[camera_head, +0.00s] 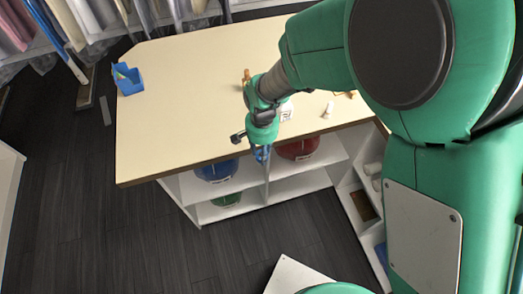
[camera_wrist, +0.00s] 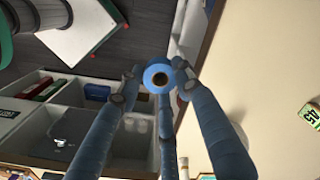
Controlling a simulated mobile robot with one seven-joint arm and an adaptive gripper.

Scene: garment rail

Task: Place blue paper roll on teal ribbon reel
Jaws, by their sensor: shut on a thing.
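The blue paper roll (camera_wrist: 154,70) shows end-on in the wrist view, with a dark hole in its middle. My gripper (camera_wrist: 158,80) is shut on it, its blue-grey fingers around the roll. In the head view my gripper (camera_head: 262,154) points down at the front edge of the table, above the open shelves; the roll is too small to make out there. I cannot pick out the teal ribbon reel in either view.
The cream tabletop (camera_head: 190,90) is mostly clear at left. A blue container (camera_head: 128,79) stands at its far left. A small white cylinder (camera_head: 329,109) lies at right. Shelves below hold a blue bowl-like item (camera_head: 216,169) and a red one (camera_head: 298,148). Hanging garments (camera_head: 92,15) are behind.

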